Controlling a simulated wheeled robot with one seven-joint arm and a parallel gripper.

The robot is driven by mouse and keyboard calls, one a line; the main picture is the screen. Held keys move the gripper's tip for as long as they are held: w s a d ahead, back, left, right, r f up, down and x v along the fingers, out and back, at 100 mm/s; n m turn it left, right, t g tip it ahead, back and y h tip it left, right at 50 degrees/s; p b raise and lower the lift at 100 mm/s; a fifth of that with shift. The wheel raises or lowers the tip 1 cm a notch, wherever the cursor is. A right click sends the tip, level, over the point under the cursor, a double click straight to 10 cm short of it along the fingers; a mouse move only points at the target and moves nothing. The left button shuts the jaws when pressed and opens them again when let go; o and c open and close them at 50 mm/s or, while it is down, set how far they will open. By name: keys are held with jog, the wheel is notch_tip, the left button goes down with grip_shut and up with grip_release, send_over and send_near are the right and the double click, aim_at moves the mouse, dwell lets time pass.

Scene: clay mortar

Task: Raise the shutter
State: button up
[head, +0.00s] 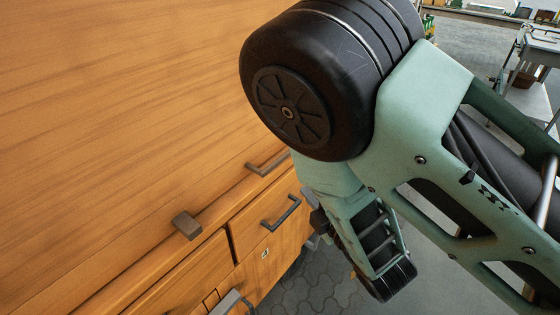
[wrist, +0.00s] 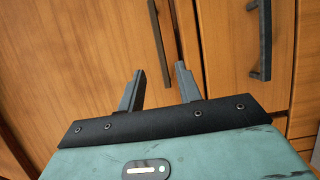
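The large wooden panel (head: 120,90), which looks like the shutter, fills the left of the head view; its lower edge sits just above the drawers, so it appears down. A square dark knob (head: 187,224) and a bar handle (head: 268,163) are along its lower part. In the wrist view my gripper (wrist: 160,76) is open, with two grey fingers apart and nothing held. A dark bar handle (wrist: 157,40) on the wood shows ahead, between the fingertips; I cannot tell the gap. In the head view my arm hides most of the gripper.
Drawers below the panel carry bar handles, one at the middle (head: 280,213) and one at the bottom (head: 228,303). Another handle (wrist: 262,40) is right of my fingers. Grey paved floor (head: 310,285) is open beside the cabinet. A table (head: 540,48) stands far right.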

aim_at(285, 159)
jog(key=b, duration=0.2)
jog(key=w+b, duration=0.1)
jog(key=b, duration=0.2)
jog(key=shift+w+a+f, duration=0.15)
jog(key=shift+a+f, duration=0.1)
jog(key=shift+a, duration=0.15)
jog(key=b, duration=0.2)
jog(key=shift+w+b, duration=0.15)
jog(key=shift+b, duration=0.15)
jog(key=x, duration=1.1)
jog(key=shift+w+a+r, duration=0.15)
jog(key=shift+w+r, duration=0.05)
jog(key=shift+w, duration=0.1)
grip_shut()
